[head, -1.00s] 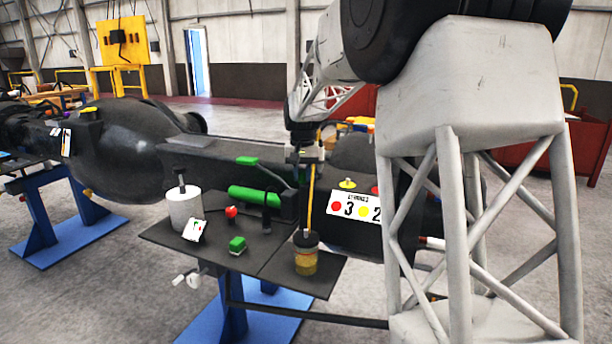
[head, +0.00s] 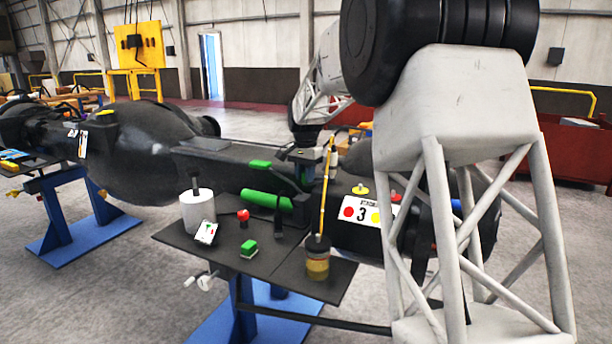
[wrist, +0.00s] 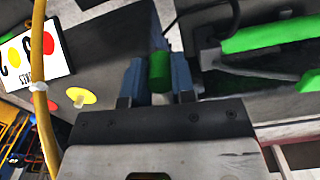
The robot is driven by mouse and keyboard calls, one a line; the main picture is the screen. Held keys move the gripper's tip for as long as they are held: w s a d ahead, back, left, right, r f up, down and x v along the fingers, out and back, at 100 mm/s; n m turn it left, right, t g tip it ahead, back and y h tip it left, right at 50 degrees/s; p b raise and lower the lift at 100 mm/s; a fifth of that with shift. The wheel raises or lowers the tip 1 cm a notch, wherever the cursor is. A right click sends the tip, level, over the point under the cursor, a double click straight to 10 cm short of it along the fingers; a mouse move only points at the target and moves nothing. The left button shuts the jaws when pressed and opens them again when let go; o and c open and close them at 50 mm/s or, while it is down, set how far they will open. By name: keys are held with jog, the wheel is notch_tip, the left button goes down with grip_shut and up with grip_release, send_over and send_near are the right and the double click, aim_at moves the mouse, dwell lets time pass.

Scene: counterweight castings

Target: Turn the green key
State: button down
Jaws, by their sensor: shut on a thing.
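The green key (wrist: 160,72) shows in the wrist view as a short green knob between two blue fingers. My gripper (wrist: 160,78) is shut on it, with one finger on each side. The key sits against the dark machine body, and its far part is hidden. In the head view my gripper (head: 304,160) reaches down to the top of the dark casting, just behind the yellow stick.
A number card (head: 362,212) and a yellow knob (head: 360,189) are right of the gripper. A green bar (head: 267,200) lies to its left. The shelf in front holds a white cylinder (head: 197,212), a red knob (head: 243,215), a green block (head: 249,248) and a jar (head: 317,262) with the yellow stick.

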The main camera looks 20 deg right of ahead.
jog(key=c, duration=0.9)
grip_release()
jog(key=shift+c, duration=0.2)
jog(key=shift+r, duration=0.1)
jog(key=shift+r, duration=3.85)
jog(key=shift+s, duration=0.1)
